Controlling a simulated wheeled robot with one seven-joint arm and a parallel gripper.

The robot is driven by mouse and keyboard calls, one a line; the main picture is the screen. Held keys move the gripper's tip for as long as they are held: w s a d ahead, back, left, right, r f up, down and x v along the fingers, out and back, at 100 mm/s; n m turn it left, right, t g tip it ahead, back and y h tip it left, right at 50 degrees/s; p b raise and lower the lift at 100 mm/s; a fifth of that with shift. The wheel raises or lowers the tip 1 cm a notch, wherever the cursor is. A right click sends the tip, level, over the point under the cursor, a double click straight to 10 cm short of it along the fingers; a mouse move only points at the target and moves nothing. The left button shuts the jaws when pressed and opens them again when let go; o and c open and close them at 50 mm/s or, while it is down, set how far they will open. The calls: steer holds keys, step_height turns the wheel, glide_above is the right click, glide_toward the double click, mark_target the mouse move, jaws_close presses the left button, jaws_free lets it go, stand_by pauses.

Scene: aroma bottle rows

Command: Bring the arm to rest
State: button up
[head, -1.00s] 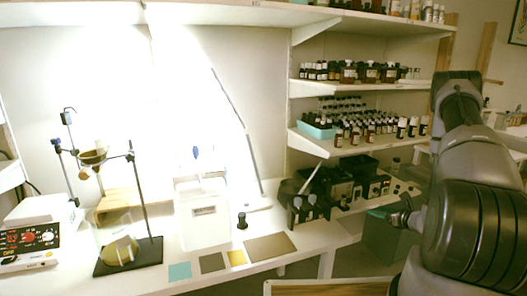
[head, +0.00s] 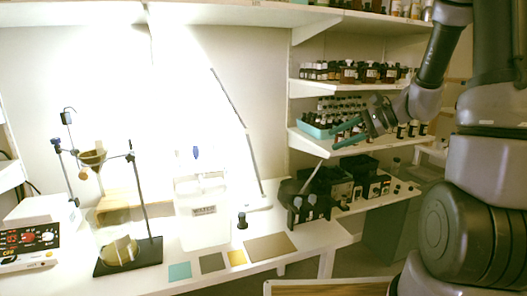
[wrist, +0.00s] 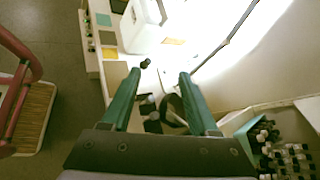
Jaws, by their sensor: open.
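My gripper (head: 338,136) is raised in front of the middle shelf at the right in the head view, its teal fingers pointing left. In the wrist view my gripper (wrist: 160,78) has its two fingers spread apart with nothing held between them. A small dark bottle (head: 242,221) stands on the bench well below and to the left of the gripper. A dark-capped piece (wrist: 145,63), apparently that bottle, shows near the left fingertip in the wrist view.
The middle shelf (head: 345,151) holds several bottles and a teal tray (head: 318,132). Dark instruments (head: 308,209) stand below. The bench has coloured squares such as a teal one (head: 180,272), a white container (head: 203,212) and a glassware stand (head: 145,200). A thin lamp arm (head: 232,105) rises behind.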

steer(key=s+d+r+n+t+h, duration=0.1)
steer(key=s+r+n+h, duration=0.3)
steer(key=s+r, duration=0.3)
steer(key=s+d+r+n+t+h, duration=0.1)
steer(key=s+r+n+h, duration=0.4)
steer(key=s, duration=0.7)
step_height(320, 180, up, 2)
steer(key=shift+d+r+n+t, duration=0.2)
steer(key=shift+n+t, duration=0.3)
steer(key=shift+n, duration=0.6)
steer(key=shift+s, duration=0.1)
